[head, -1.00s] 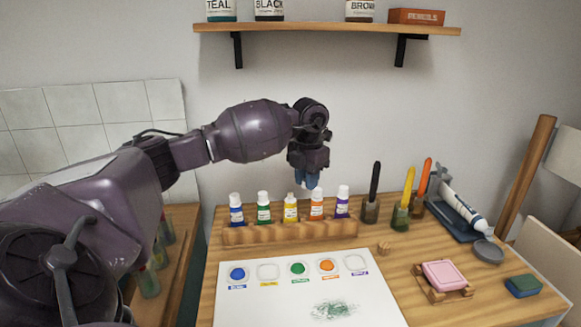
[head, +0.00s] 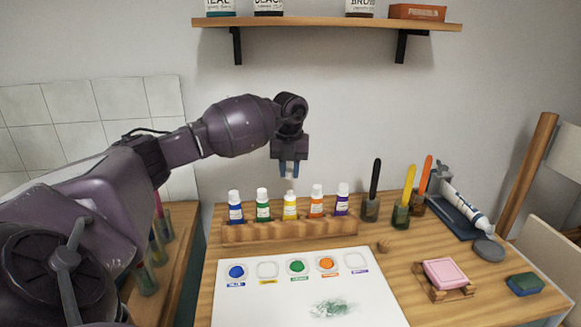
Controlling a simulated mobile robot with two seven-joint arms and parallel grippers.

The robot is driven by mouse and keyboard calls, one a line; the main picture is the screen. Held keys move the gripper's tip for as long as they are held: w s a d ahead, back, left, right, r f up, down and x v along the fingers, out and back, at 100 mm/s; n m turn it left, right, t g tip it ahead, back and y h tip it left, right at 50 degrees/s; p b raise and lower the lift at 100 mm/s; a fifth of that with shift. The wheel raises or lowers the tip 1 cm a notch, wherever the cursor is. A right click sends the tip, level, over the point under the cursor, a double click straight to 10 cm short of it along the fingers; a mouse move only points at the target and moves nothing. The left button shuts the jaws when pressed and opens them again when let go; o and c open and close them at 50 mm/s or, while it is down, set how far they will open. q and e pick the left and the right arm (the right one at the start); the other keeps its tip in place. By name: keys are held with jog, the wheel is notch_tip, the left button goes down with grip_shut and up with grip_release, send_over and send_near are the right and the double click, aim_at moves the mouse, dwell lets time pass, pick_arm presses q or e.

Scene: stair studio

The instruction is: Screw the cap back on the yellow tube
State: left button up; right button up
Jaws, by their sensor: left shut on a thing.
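The yellow tube (head: 290,207) stands upright in the wooden rack (head: 260,234), in the middle of a row of paint tubes. My left gripper (head: 289,173) points down right above the yellow tube. It is shut on a small white cap (head: 289,184), mostly hidden between the blue fingertips. The cap is very close above the tube's top; I cannot tell whether they touch. My right gripper is not in view.
Blue (head: 236,209), green (head: 263,207), orange (head: 316,203) and purple (head: 342,202) tubes, all white-capped, flank the yellow one. A paint sheet (head: 375,297) lies in front. Brush jars (head: 371,210) stand to the right.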

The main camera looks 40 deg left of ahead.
aim_at(290, 191)
pick_arm(q)
notch_tip(290, 191, down, 2)
jog(key=shift+b, duration=0.35)
jog(key=shift+f, duration=0.75)
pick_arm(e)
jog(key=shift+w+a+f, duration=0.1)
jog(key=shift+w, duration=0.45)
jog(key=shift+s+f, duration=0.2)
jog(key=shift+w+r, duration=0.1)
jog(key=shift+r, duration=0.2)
pick_arm(q)
jog(key=shift+f, duration=0.15)
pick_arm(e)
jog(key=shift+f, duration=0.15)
pick_arm(q)
jog(key=shift+f, duration=0.65)
dwell(1.9)
jog(key=o, duration=1.3)
